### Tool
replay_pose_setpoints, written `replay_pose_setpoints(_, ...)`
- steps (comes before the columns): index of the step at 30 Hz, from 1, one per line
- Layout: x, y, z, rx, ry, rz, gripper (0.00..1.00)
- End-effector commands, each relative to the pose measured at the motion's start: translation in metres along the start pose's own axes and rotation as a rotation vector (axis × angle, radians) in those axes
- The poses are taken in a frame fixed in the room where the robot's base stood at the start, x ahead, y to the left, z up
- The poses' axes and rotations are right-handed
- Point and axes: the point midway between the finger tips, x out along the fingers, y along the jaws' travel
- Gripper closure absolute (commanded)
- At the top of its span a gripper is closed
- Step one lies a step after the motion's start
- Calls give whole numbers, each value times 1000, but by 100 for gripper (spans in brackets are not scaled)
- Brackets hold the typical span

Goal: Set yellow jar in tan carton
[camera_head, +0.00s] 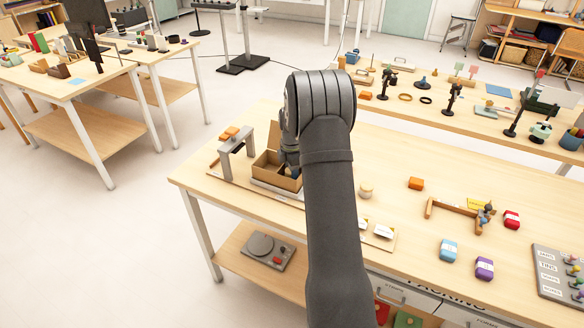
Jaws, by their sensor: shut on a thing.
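The tan carton (268,180) stands open near the left end of the long table, its back flap up. My gripper (291,168) points down into the carton's right part, partly hidden by my own arm. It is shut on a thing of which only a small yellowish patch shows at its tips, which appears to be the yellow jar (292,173). The rest of the jar is hidden by the gripper and carton. I cannot tell whether the jar touches the carton floor.
A grey arch-shaped stand (236,152) is close to the carton's left. Blue (449,250) and purple (484,268) items sit nearer the front.

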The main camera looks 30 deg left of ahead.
Motion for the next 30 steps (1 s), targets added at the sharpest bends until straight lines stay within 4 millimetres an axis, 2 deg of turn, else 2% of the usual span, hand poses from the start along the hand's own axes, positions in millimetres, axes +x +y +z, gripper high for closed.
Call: replay_pose_setpoints(30, 10, 0, 0, 0, 0, 0, 83)
